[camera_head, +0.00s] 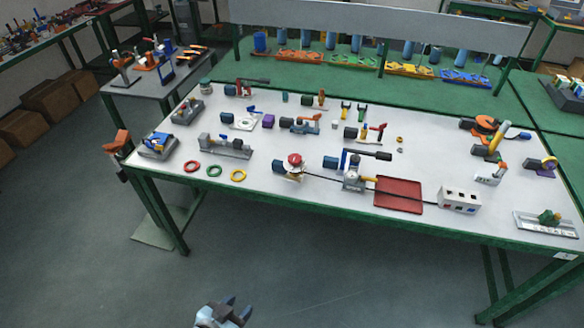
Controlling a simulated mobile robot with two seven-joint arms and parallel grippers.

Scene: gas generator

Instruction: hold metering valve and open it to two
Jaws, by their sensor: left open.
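The table holds several small devices, and I cannot tell for sure which is the metering valve. One candidate is a valve-like device with a red round knob (294,160) at the front middle, with a blue end and a pale base. Another is a grey upright device with a blue and black handle (353,177) to its right. A green part on a flat grey plate (548,217) sits at the front right corner. Scale marks are too small to read. My left gripper (238,308) is at the bottom edge, open and empty, well short of the table. My right gripper is out of view.
The white table (300,220) has a green frame. A red tray (398,195) and a white box with sockets (459,199) lie at the front. Red, green and yellow rings (238,175) lie front left. The grey floor (270,265) before the table is clear.

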